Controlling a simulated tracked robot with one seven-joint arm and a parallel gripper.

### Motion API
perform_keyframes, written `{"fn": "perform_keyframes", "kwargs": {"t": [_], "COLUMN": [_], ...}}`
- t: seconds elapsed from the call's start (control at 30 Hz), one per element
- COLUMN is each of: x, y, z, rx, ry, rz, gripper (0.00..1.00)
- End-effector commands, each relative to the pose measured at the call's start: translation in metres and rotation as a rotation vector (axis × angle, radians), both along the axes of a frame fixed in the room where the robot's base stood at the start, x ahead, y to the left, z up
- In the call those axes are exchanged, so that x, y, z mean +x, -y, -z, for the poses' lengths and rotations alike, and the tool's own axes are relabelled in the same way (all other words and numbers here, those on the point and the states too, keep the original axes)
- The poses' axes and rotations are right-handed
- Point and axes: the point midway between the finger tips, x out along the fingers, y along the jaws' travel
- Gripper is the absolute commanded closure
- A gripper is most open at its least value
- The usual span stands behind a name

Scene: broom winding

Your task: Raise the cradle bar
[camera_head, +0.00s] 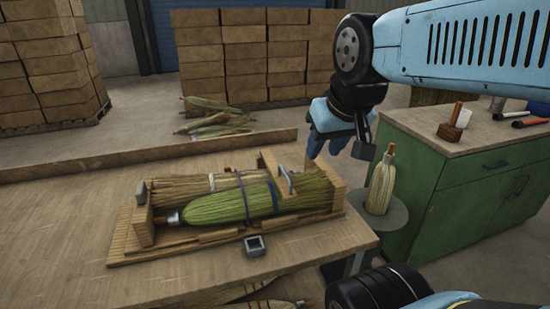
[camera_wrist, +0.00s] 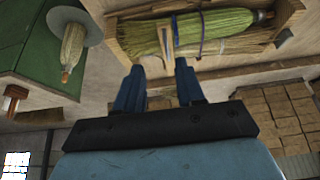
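The wooden cradle (camera_head: 142,228) lies on the workbench and holds green and tan broom heads (camera_head: 232,205). The cradle bar (camera_head: 270,167), a pale wooden piece with a grey metal handle (camera_head: 287,181), crosses the cradle's right part. It also shows in the wrist view (camera_wrist: 166,38) over the green bristles. Blue bands wrap the green broom. My gripper (camera_head: 337,146) is above and right of the cradle's right end, apart from the handle. In the wrist view its two blue fingers (camera_wrist: 160,84) stand apart with nothing between them.
A small broom (camera_head: 381,184) stands on a round grey stand right of the bench. A green cabinet (camera_head: 455,190) with tools is farther right. A square grey block (camera_head: 254,245) sits at the cradle's front. The bench's left part is clear.

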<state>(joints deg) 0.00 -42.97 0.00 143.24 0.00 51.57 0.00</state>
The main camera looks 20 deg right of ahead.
Motion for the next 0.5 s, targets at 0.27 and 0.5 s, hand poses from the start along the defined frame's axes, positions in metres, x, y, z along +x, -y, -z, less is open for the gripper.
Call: {"fn": "perform_keyframes", "kwargs": {"t": [0.27, 0.5], "x": [0.000, 0.019], "y": [0.000, -0.004], "z": [0.000, -0.004], "rx": [0.000, -0.016], "ry": [0.000, -0.055], "rz": [0.000, 0.003], "gripper": [0.62, 0.62]}}
